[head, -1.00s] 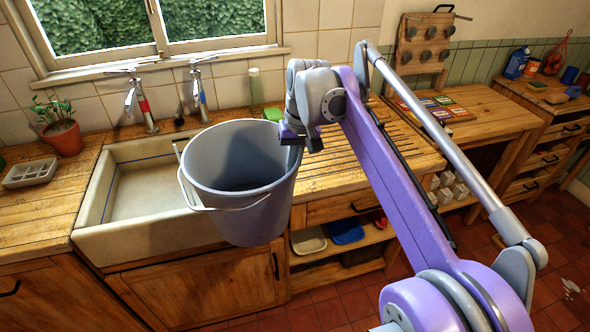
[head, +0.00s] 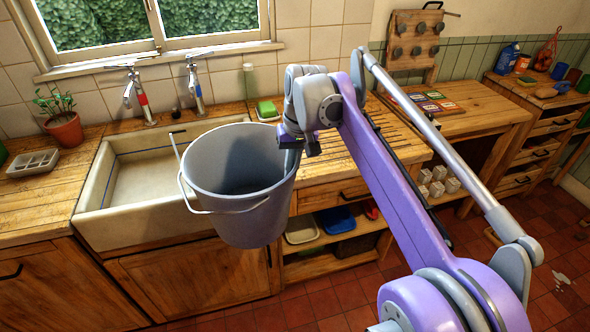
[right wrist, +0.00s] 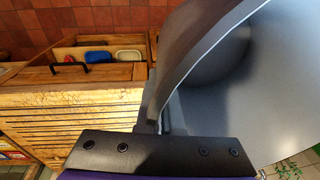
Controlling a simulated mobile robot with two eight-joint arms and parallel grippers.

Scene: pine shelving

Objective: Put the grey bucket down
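The grey bucket (head: 240,215) hangs upright in the air in front of the sink (head: 150,236), hiding part of its front wall. It looks empty, and its thin wire handle (head: 200,210) hangs down on the left side. My right gripper (head: 292,142) is shut on the bucket's right rim. In the right wrist view the bucket's wall (right wrist: 275,95) fills the right side, with its rim between the fingers (right wrist: 165,115). My left gripper is in neither view.
A ribbed wooden drainboard (head: 355,155) lies right of the sink, with a green sponge (head: 267,109) at its back. A potted plant (head: 64,130) and a white tray (head: 33,163) stand on the left counter. Red floor tiles (head: 330,297) are clear in front of the cabinets.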

